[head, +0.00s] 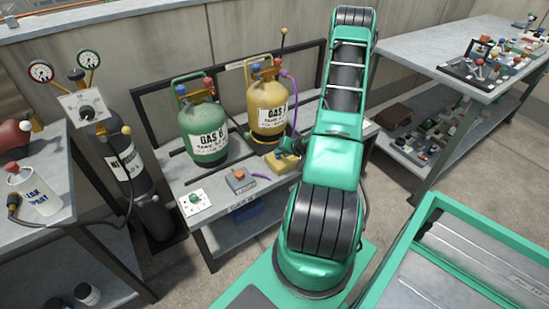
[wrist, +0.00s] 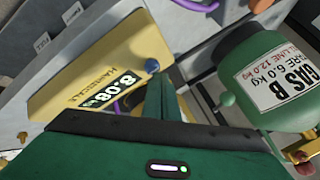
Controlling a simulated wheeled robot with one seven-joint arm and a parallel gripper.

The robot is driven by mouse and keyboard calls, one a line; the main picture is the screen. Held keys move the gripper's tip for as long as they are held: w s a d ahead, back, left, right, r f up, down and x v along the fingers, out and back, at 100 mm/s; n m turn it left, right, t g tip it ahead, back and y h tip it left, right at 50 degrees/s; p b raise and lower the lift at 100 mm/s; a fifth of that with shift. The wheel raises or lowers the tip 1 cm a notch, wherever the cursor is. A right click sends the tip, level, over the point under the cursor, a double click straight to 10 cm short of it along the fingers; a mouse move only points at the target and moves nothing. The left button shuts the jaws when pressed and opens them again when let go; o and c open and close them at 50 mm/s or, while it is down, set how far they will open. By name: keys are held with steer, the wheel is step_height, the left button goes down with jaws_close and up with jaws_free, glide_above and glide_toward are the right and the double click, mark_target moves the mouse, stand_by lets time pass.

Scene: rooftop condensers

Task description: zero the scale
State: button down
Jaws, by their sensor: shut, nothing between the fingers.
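The yellow scale box (wrist: 95,70) fills the left of the wrist view, and its dark display (wrist: 102,94) appears to read 8.08. A round blue button (wrist: 152,66) sits at its edge. In the head view the yellow box (head: 281,163) lies on the bench in front of the yellow gas cylinder (head: 268,108). My gripper (wrist: 160,78) is shut and empty, its fingertips right by the blue button. I cannot tell whether they touch it. In the head view my gripper (head: 287,147) is beside the yellow box, partly hidden by my arm.
The green GAS B cylinder (head: 203,130) stands left of the yellow one; it also shows in the wrist view (wrist: 265,80). A purple hose (head: 293,88) hangs by the yellow cylinder. A grey box with a red button (head: 240,180) and a white plate with a green knob (head: 195,200) sit at the bench's front.

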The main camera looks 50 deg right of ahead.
steer(key=shift+f, duration=0.25)
steer(key=shift+r, duration=0.15)
stand_by(0.5)
steer(key=shift+r, duration=0.85)
steer(key=shift+r, duration=2.5)
